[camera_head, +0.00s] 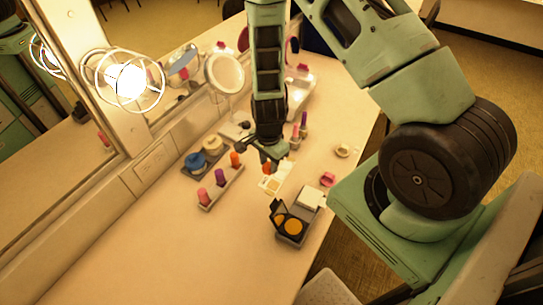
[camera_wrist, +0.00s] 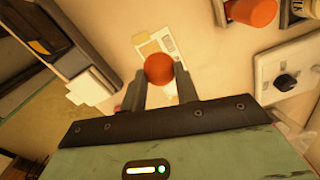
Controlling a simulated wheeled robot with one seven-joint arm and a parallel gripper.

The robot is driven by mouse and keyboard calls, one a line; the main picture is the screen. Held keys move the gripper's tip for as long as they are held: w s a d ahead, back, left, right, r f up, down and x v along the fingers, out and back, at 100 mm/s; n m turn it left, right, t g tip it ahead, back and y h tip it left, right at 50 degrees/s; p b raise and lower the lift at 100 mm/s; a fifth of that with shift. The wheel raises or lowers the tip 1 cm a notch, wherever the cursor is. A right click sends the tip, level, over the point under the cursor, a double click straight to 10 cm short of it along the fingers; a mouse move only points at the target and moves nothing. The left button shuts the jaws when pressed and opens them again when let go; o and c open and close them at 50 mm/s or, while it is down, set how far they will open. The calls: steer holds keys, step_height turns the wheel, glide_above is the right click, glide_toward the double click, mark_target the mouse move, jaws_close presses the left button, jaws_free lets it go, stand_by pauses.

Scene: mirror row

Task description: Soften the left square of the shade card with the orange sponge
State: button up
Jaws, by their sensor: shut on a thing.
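My gripper (camera_head: 268,156) is shut on the orange sponge (camera_wrist: 158,68), a rounded orange-red piece seen end-on between the two fingers in the wrist view. In the head view the sponge (camera_head: 267,167) shows as a small orange spot under the fingers. The shade card (camera_head: 272,184) is a pale card with cream and beige squares lying flat on the counter. In the wrist view the card (camera_wrist: 168,43) lies just beyond the sponge, which hides its near part. I cannot tell whether sponge and card touch.
A rack (camera_head: 210,203) with pink, purple and orange pieces stands left of the card. An open black compact (camera_head: 291,228) and a white pad (camera_head: 311,198) lie nearer. A pink ring (camera_head: 327,179) is to the right. A lit bulb (camera_head: 130,82) and mirror line the left.

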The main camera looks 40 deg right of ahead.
steer(key=shift+f+b, duration=2.15)
steer(key=shift+f, duration=0.7)
steer(key=shift+f+b, duration=0.45)
steer(key=shift+f, duration=0.15)
steer(key=shift+d, duration=0.1)
